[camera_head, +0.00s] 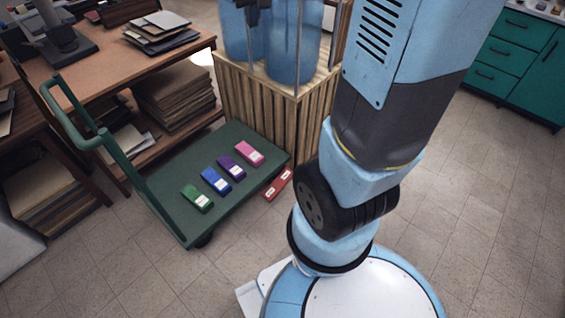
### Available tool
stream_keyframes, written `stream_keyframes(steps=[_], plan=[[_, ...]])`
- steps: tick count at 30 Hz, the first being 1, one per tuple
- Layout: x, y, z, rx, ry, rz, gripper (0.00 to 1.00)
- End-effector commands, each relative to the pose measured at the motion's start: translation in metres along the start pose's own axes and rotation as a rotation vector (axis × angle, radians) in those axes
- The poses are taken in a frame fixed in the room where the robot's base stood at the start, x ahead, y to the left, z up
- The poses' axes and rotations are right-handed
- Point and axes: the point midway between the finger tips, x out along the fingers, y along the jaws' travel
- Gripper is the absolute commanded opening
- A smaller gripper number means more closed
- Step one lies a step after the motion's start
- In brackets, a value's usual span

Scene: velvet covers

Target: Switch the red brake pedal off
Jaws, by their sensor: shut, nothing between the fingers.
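The red brake pedal (278,185) is a small red block with pale marks on its top. It lies just past the right edge of a green flatbed trolley (175,205), low down, apparently at floor level. Whether it touches the trolley, and whether it is on or off, I cannot tell. My arm rises from my base to the right of the pedal and leaves the picture at the top. I cannot make out my gripper in this view.
Several labelled blocks, green (197,198), blue (216,180), purple (231,166) and pink (249,153), lie in a row on the trolley. A slatted wooden crate (265,110) with blue containers stands behind it. A wooden desk (110,65) is left. Tiled floor is clear at front left and right.

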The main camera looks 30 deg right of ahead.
Motion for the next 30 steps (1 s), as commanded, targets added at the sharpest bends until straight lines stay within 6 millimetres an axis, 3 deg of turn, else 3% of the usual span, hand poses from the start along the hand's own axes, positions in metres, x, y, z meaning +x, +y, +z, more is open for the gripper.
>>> stream_keyframes(steps=[6, 15, 23, 30], plan=[[0.069, 0.013, -0.034, -0.018, -0.040, 0.021, 0.00], [0.172, 0.031, -0.064, -0.052, -0.086, 0.049, 0.00], [0.272, 0.045, -0.071, -0.088, -0.127, 0.068, 0.00], [0.368, 0.057, -0.059, -0.129, -0.167, 0.080, 0.00]])
